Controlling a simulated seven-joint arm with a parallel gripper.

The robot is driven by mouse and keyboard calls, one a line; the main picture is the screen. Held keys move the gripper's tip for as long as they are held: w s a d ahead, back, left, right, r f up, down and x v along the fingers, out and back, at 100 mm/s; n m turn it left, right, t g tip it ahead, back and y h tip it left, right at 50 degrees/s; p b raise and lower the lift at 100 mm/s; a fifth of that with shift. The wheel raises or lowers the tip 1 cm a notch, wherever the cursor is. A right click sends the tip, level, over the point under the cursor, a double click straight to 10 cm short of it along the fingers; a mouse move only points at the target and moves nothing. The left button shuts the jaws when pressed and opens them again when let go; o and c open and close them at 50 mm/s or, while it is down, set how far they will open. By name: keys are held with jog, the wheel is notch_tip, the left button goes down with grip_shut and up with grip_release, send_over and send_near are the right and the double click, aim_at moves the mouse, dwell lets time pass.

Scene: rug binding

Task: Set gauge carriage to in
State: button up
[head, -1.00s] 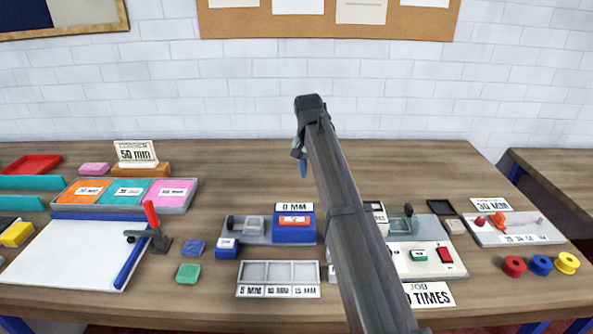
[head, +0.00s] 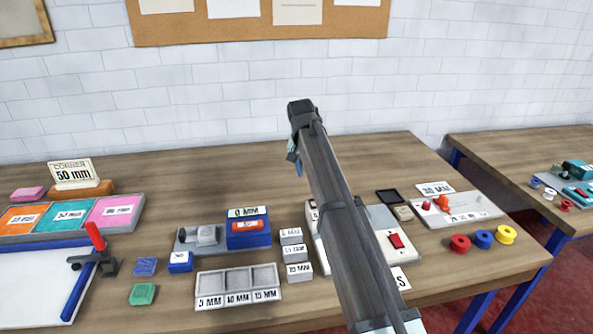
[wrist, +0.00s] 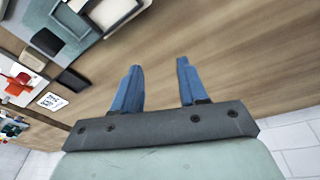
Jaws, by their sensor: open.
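My gripper (wrist: 156,80) is open and empty, its two blue fingers apart above bare wood in the wrist view. In the head view my gripper (head: 295,155) is raised above the back of the table, its fingers mostly hidden behind the arm. A pale gauge board (head: 475,212) lies at the table's right, with an orange carriage-like block (head: 442,202), a red knob (head: 426,205) and printed marks. The orange block shows blurred at the left of the wrist view (wrist: 20,82). My gripper is apart from it. No label confirms it as the gauge carriage.
A 30 MM card (head: 435,187) stands behind the gauge board. Red, blue and yellow spools (head: 483,239) lie in front. A blue 0 MM unit (head: 247,232) and an empty labelled tray (head: 240,285) are at the middle. My arm hides part of a red-switch box (head: 397,241). The back is clear.

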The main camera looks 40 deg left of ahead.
jog(key=shift+w+d, duration=0.35)
jog(key=shift+a, duration=0.1)
dwell(0.3)
notch_tip(320, 180, up, 4)
jog(key=n+g, duration=0.2)
jog(key=n, duration=0.3)
send_over(181, 231)
notch_tip(181, 231, down, 13)
jog(key=shift+f, duration=0.1)
jog(key=shift+c, duration=0.2)
grip_shut()
